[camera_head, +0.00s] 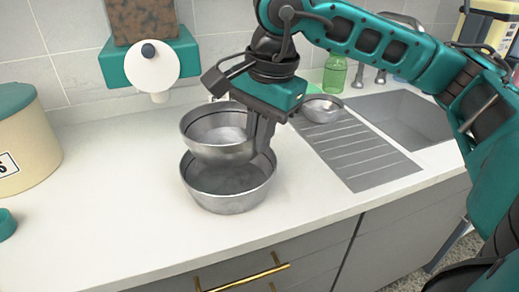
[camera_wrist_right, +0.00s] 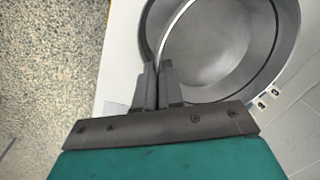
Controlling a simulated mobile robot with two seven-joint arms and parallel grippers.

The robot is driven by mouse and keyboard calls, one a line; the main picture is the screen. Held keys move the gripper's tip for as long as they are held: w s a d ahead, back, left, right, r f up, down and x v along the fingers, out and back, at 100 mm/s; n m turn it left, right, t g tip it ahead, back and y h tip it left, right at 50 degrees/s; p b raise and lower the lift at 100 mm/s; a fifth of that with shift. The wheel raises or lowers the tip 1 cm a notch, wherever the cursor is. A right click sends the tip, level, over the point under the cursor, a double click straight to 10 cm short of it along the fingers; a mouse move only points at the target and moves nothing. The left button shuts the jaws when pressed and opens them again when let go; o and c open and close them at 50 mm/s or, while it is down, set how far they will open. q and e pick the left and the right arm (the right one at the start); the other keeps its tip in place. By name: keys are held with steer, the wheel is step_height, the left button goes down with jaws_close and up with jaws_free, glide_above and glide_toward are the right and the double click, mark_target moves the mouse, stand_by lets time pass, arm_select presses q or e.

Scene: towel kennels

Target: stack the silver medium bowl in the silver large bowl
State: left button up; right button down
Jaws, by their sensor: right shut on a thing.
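The silver medium bowl (camera_head: 205,149) is held upright above the silver large bowl (camera_head: 228,199), which stands on the counter. The medium bowl overlaps the back of the large bowl in the head view and sits slightly left of its middle. My right gripper (camera_head: 262,146) is shut on the medium bowl's right rim. In the right wrist view the gripper (camera_wrist_right: 160,72) pinches the wall of the medium bowl (camera_wrist_right: 225,50), with the large bowl's rim (camera_wrist_right: 148,35) showing beyond it. Whether the bowls touch is hard to tell. My left gripper is out of view.
A smaller silver bowl (camera_head: 322,109) stands by the sink drainboard (camera_head: 358,152). A green bottle (camera_head: 334,75) is behind it. A cream canister (camera_head: 22,140) with a teal lid stands at left, and a teal wall dispenser (camera_head: 150,65) hangs behind.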

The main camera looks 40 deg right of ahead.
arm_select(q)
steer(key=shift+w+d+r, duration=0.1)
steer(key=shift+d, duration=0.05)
arm_select(e)
step_height(320, 180, down, 3)
steer(key=shift+r, duration=0.1)
steer(key=shift+f+b, duration=0.65)
steer(key=shift+b, duration=0.2)
steer(key=c, duration=1.3)
jaws_free()
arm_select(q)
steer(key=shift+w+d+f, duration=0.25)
arm_select(e)
steer(key=shift+o, duration=0.2)
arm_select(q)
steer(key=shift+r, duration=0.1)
arm_select(e)
steer(key=shift+r, duration=0.15)
